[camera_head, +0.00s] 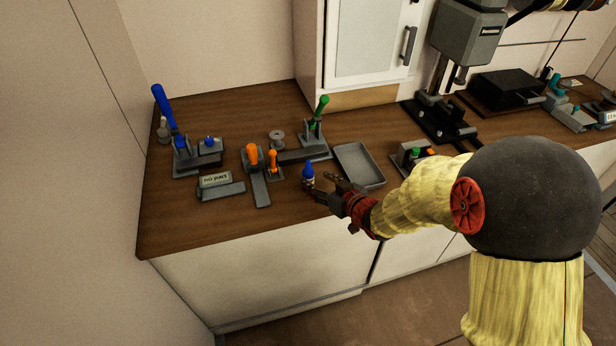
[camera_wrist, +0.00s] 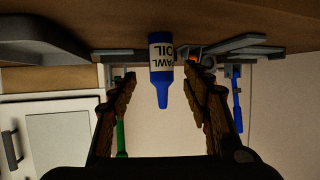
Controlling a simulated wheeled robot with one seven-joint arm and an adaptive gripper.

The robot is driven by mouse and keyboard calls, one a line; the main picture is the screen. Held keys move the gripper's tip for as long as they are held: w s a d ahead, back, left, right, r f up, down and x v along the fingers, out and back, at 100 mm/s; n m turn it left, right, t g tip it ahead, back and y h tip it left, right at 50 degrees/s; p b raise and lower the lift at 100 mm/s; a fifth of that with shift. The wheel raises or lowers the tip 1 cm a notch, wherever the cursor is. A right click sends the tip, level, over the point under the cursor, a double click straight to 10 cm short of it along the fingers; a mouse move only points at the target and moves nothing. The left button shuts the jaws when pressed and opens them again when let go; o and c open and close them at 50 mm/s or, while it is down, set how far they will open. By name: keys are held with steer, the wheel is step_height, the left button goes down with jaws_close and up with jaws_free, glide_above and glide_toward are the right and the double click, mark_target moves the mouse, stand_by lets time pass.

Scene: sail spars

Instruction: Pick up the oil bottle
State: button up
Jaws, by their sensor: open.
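The oil bottle (camera_head: 308,172) is small, with a blue top and a pale label, and stands upright on the wooden counter near its front edge. In the wrist view the bottle (camera_wrist: 161,70) appears upside down, with "PAWL OIL" on its label. My gripper (camera_head: 322,183) is just right of the bottle in the head view. In the wrist view my gripper (camera_wrist: 163,88) is open, with one finger on each side of the bottle and gaps between. Whether the fingers fully surround it in depth is hard to tell.
A grey tray (camera_head: 360,166) lies just right of the bottle. Orange-handled tools (camera_head: 254,160) stand to its left, and a green-handled fixture (camera_head: 316,135) stands behind. A blue-handled fixture (camera_head: 185,150) and a "no part" sign (camera_head: 215,180) are farther left. The front counter strip is clear.

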mark_target(311, 177)
steer(key=b+x, duration=0.1)
steer(key=x, duration=0.5)
steer(key=shift+w+a+f+b, duration=0.1)
steer(key=shift+a+b, duration=0.05)
steer(key=shift+b, duration=0.2)
steer(key=shift+c, duration=1.1)
jaws_close()
